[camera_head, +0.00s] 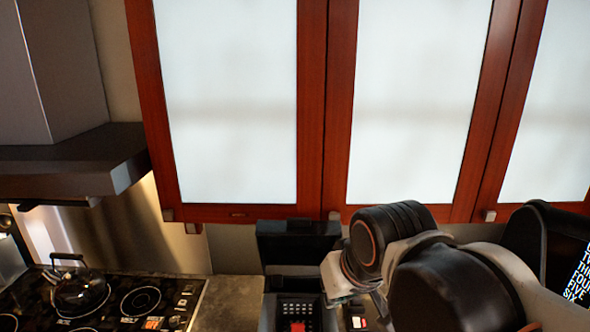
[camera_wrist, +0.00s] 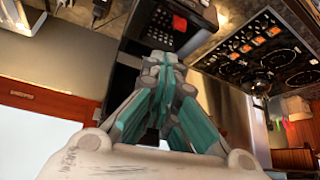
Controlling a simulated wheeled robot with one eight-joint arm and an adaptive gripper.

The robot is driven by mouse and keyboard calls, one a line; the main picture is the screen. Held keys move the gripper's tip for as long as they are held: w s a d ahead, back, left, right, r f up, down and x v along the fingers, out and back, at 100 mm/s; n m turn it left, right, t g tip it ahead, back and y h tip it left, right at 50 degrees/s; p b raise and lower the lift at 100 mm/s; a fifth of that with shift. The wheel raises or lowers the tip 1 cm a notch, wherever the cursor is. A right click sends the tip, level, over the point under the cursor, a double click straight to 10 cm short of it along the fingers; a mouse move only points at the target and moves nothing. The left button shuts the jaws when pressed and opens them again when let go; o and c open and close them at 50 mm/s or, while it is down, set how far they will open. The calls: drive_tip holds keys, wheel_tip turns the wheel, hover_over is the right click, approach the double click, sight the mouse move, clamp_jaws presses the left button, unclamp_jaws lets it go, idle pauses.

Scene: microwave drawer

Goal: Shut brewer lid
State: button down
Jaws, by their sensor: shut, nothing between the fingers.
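The black brewer (camera_head: 292,300) stands on the counter at the bottom middle of the head view, with a dark grid and a red part inside it. Its lid (camera_head: 298,243) is raised, standing up behind the open body. In the wrist view the brewer's grid and red part (camera_wrist: 180,22) show near the top. My gripper (camera_wrist: 160,60), with teal finger pads, is shut and empty, pointing towards the brewer. In the head view my arm is just right of the brewer and mostly hides the gripper. Whether the gripper touches the brewer cannot be told.
A stove (camera_head: 110,300) with a kettle (camera_head: 78,287) is at the lower left, under a range hood (camera_head: 70,160). Wall cabinets (camera_head: 310,110) with pale panels hang above the brewer. A dark object with white lettering (camera_head: 550,250) stands at the right, behind my arm.

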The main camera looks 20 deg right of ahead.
drive_tip(key=w+r+m+g+p, duration=0.3)
drive_tip(key=w+r+g, duration=0.2)
drive_tip(key=w+r, duration=1.6)
drive_tip(key=f, duration=0.4)
drive_tip(key=f+p, duration=0.1)
drive_tip(key=f, duration=0.3)
drive_tip(key=f+p, duration=0.1)
drive_tip(key=f, duration=0.4)
drive_tip(key=shift+s, duration=0.25)
drive_tip(key=shift+w+f, duration=0.1)
drive_tip(key=shift+f, duration=0.1)
drive_tip(key=shift+s, duration=0.2)
